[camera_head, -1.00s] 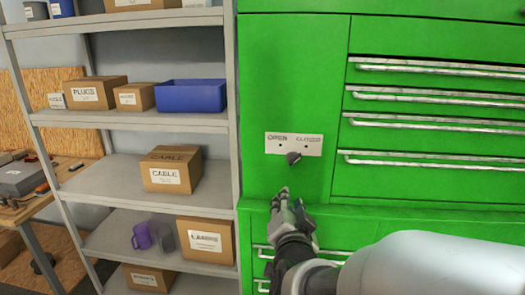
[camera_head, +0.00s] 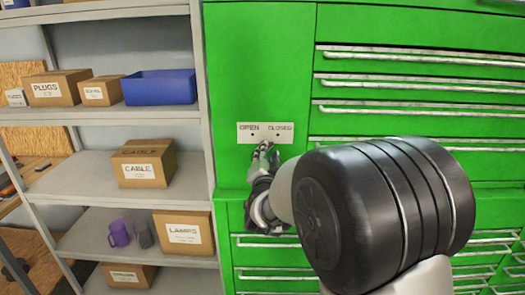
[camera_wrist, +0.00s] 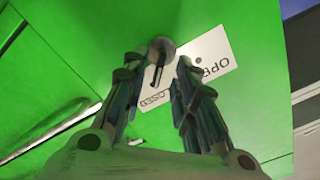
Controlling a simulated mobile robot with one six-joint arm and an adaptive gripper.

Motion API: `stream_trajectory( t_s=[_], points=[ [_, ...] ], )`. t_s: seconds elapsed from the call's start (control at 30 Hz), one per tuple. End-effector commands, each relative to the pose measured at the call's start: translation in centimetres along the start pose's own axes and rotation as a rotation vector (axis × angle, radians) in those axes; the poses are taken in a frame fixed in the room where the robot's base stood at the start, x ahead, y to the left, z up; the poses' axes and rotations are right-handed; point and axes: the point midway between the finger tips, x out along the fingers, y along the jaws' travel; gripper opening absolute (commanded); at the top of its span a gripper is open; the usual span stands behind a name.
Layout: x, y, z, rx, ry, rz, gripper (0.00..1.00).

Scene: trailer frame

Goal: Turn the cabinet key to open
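The green cabinet (camera_head: 258,60) carries a white plate (camera_head: 252,132) marked OPEN on the left and CLOSED on the right. The key (camera_wrist: 161,47), a grey round-headed piece, sits at the plate's edge in the wrist view. In the head view my gripper hides it. My gripper (camera_head: 264,152) is just below the plate. In the wrist view my gripper (camera_wrist: 157,70) is open, its two fingers apart, with the key between and slightly beyond the tips. I cannot tell whether either finger touches it. The plate's lettering is partly hidden behind the right finger.
Drawers with metal handles (camera_head: 420,83) fill the cabinet's right side. A grey shelf unit (camera_head: 85,195) stands directly to the left, holding cardboard boxes, a blue bin (camera_head: 160,87) and a purple mug (camera_head: 119,233). My arm covers the lower right of the head view.

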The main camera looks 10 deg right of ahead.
Motion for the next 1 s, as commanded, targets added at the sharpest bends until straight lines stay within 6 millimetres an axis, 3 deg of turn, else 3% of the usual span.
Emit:
stream_trajectory(
  t_s=[0.23, 0.6, 1.0],
  points=[
    [3.2, 0.0, 0.0, -0.001, -0.001, 0.000, 0.27],
    [3.7, 0.0, 0.0, -0.001, -0.001, 0.000, 0.27],
    [3.7, 0.0, 0.0, -0.001, -0.001, 0.000, 0.01]
  ],
)
